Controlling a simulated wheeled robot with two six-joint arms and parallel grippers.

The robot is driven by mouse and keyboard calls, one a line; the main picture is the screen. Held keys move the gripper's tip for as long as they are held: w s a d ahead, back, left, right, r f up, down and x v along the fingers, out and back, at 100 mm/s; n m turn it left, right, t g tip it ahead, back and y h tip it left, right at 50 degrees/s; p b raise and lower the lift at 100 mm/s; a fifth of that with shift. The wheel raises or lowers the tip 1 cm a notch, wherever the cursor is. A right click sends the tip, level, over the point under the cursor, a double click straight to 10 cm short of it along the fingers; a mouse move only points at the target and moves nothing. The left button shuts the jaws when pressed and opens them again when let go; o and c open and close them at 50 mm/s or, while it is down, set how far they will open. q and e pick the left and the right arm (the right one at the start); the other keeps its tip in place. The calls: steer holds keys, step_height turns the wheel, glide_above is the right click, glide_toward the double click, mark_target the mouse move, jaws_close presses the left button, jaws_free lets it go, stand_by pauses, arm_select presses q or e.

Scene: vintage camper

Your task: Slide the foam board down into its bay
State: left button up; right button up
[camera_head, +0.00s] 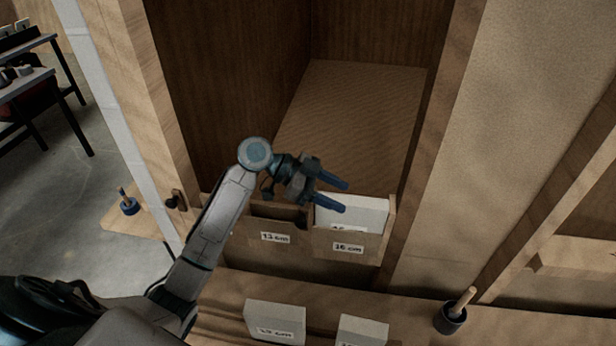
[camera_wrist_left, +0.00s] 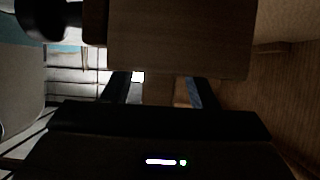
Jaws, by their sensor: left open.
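A white foam board (camera_head: 352,214) sits in the right bay (camera_head: 347,247), whose label seems to read 16 cm; its top stands above the bay's front wall. The left bay (camera_head: 274,237), with a label like 13 cm, looks dark and empty. Two more white boards, one at the front left (camera_head: 275,318) and one at the front right (camera_head: 362,331), stand at the bottom edge. My left gripper (camera_head: 345,198) is open, with its blue fingers over the board in the right bay. Its fingers also show in the left wrist view (camera_wrist_left: 158,90), with nothing visible between them. My right gripper is not seen.
A wooden cabinet compartment with a shelf floor (camera_head: 355,115) opens behind the bays. A dark cup with a wooden handle (camera_head: 452,316) stands at the front right. A brown panel (camera_wrist_left: 180,38) fills the upper wrist view.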

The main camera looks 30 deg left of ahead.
arm_select(q)
steer(key=v, duration=0.9)
steer(key=shift+p, duration=0.4)
steer(key=shift+a, duration=0.15)
